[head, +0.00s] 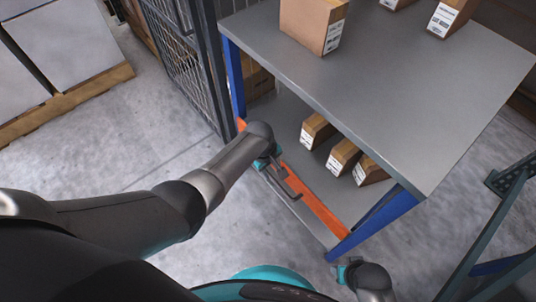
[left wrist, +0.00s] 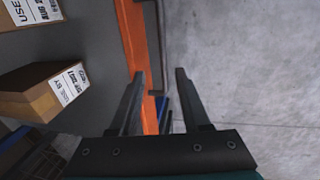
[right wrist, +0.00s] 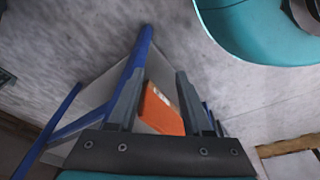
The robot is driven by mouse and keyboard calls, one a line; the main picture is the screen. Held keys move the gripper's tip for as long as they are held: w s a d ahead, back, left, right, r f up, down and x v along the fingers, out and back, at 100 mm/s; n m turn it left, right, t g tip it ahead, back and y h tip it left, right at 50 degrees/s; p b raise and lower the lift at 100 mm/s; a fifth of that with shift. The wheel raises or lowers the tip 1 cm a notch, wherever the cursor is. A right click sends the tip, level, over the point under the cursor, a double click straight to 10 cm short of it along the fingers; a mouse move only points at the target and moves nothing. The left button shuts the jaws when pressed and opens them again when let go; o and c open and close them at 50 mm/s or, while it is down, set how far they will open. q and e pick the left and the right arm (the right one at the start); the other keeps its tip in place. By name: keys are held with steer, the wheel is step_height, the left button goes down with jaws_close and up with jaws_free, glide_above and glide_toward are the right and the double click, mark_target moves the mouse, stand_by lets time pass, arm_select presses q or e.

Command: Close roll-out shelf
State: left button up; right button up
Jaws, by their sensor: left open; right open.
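The roll-out shelf (head: 290,150) is a grey deck low under the workbench, with an orange strip (head: 318,212) along its front and a dark bar handle (head: 291,186). My left gripper (head: 272,163) is over the front edge beside the handle's far end. In the left wrist view its open fingers (left wrist: 155,90) point along the orange strip (left wrist: 131,35), with the handle (left wrist: 154,45) ahead; contact cannot be told. My right gripper (head: 344,270) is low by the near blue leg. In the right wrist view its fingers (right wrist: 158,90) are open, with an orange end piece (right wrist: 160,112) showing between them.
Small cartons (head: 343,156) lie on the shelf deck. The grey benchtop (head: 380,90) above carries larger cartons (head: 313,22). Blue legs (head: 372,225) flank the shelf. A mesh cage (head: 188,60) stands at the left, and a dark green frame (head: 490,235) at the right. Concrete floor is clear in front.

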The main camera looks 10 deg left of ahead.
arm_select(q)
step_height(320, 180, up, 7)
steer(key=s+p, duration=0.1)
steer(key=p, duration=0.4)
steer(key=shift+a, duration=0.4)
arm_select(e)
steer(key=s+d+f, duration=0.6)
steer(key=s, duration=0.2)
steer(key=shift+d+h, duration=0.15)
steer(key=shift+h, duration=0.25)
steer(key=shift+f, duration=0.1)
